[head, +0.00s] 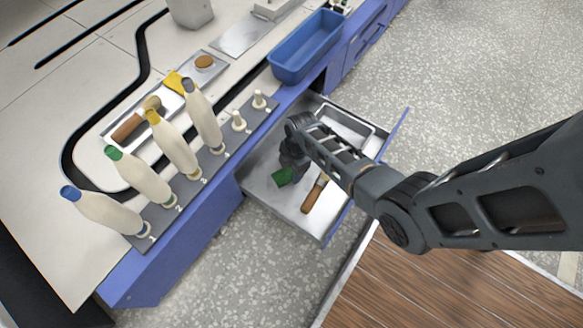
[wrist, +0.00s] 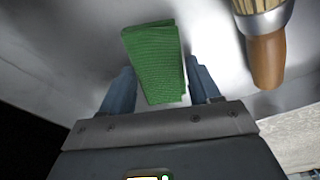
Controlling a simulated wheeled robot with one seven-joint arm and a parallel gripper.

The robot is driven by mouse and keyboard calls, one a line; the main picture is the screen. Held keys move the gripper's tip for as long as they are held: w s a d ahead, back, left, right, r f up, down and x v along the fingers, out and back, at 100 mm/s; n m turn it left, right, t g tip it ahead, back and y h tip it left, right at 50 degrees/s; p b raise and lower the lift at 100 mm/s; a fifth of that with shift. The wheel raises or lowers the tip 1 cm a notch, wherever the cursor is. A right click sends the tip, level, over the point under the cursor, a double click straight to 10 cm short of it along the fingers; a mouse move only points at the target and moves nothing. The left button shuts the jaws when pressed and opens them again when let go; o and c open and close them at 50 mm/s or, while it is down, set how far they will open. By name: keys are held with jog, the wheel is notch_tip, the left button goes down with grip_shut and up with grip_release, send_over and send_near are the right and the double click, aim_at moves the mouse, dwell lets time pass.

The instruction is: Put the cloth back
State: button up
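The green folded cloth (head: 283,177) is in the open drawer (head: 262,182), partly under my arm in the head view. In the wrist view the cloth (wrist: 154,60) shows between the two fingers of my gripper (wrist: 161,75), its far end reaching past the fingertips. The fingers stand apart, one on each side of the cloth, with what looks like a narrow gap beside it. My gripper is low over the drawer floor. In the head view the fingers are mostly hidden by my wrist. I cannot tell whether the cloth touches the floor.
A wooden-handled brush (wrist: 267,50) lies right of the cloth; its handle (head: 314,194) shows in the drawer. A metal tray (head: 345,124) fills the drawer's back. Several bobbins (head: 172,140) stand on a grey rack at the bench edge, near a blue bin (head: 307,47).

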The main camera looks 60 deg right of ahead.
jog(key=o, duration=0.4)
notch_tip(320, 180, up, 12)
jog(key=d+p, duration=0.2)
jog(key=p, duration=0.5)
jog(key=s+a+r+m+t+h, duration=0.1)
jog(key=s+a+r+m+t, duration=0.2)
jog(key=s+a, duration=0.35)
jog(key=s+a+r+m+t+h, duration=0.1)
jog(key=s+a+r+m+t, duration=0.2)
jog(key=s+a, duration=0.4)
jog(key=s+r+m+t, duration=0.2)
jog(key=s+r, duration=0.1)
jog(key=r, duration=0.7)
jog(key=s+a+r+m+t, duration=0.1)
jog(key=s+r+m+t, duration=0.2)
jog(key=r, duration=0.8)
jog(key=s+a+r+m+t, duration=0.1)
jog(key=s+r, duration=0.4)
jog(key=r, duration=0.5)
jog(key=shift+a+r+m+t, duration=0.15)
jog(key=shift+m+t, duration=0.2)
jog(key=shift+t, duration=0.2)
jog(key=shift+a+r+m+t, duration=0.1)
jog(key=shift+m+t, duration=0.25)
jog(key=shift+t, duration=0.2)
